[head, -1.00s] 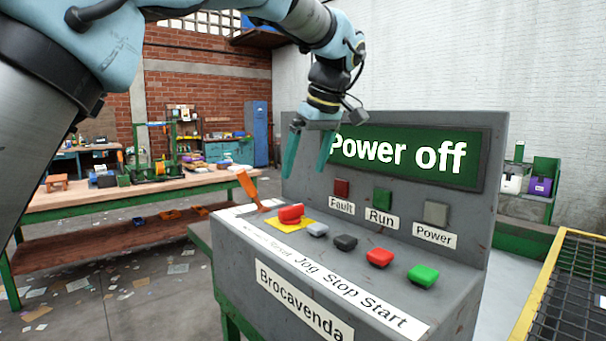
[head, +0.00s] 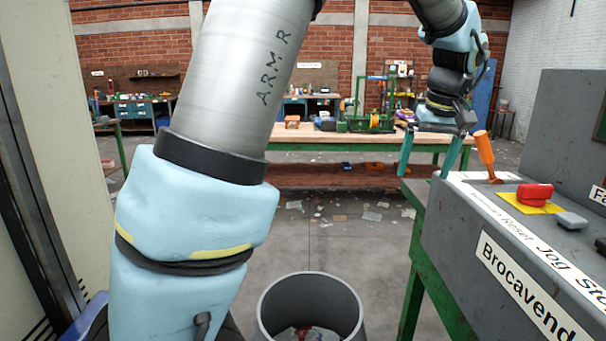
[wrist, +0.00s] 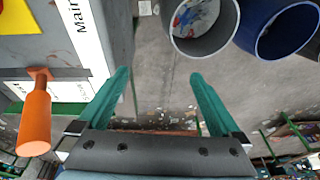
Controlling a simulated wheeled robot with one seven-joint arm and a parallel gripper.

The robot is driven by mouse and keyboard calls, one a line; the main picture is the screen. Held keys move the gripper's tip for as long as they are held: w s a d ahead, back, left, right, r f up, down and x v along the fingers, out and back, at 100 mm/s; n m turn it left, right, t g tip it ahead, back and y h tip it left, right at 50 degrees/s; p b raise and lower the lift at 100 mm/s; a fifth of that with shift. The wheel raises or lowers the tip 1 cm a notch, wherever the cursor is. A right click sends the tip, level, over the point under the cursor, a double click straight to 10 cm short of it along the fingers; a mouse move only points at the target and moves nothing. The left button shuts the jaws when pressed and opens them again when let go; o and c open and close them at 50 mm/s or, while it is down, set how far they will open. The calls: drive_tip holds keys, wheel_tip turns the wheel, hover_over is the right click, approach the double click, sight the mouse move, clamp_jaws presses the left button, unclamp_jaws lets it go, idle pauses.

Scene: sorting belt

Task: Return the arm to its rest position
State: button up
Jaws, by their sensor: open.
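My gripper (head: 425,155) is open and empty, its two teal fingers apart and pointing down. In the head view it hangs just left of the grey control console (head: 470,235), near the orange lever handle (head: 485,150). In the wrist view my gripper (wrist: 160,100) has nothing between its fingers, with floor behind them. The orange handle (wrist: 35,120) shows at the left there, apart from the fingers. My arm arches across the top of the head view, its upper part out of frame.
A red switch (head: 535,193) on a yellow plate and a grey button (head: 571,221) sit on the console. A grey bin (head: 310,283) holding litter stands on the floor. The wrist view also shows a blue bin (wrist: 275,45). A wooden workbench (head: 330,145) stands behind; floor between is open.

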drive_tip(key=w+a+f+g, duration=0.1)
drive_tip(key=a+f, duration=0.3)
drive_tip(key=a, duration=0.4)
drive_tip(key=w+a+f, duration=0.1)
drive_tip(key=a+f, duration=0.2)
drive_tip(key=a, duration=0.6)
drive_tip(key=s+a+f, duration=0.3)
drive_tip(key=s+a, duration=0.1)
drive_tip(key=a, duration=0.4)
drive_tip(key=s+a+f, duration=0.4)
drive_tip(key=s+a, duration=0.1)
drive_tip(key=a, duration=0.3)
drive_tip(key=shift+s+a+f+h, duration=0.15)
drive_tip(key=shift+a+f+h, duration=0.15)
drive_tip(key=shift+a, duration=0.1)
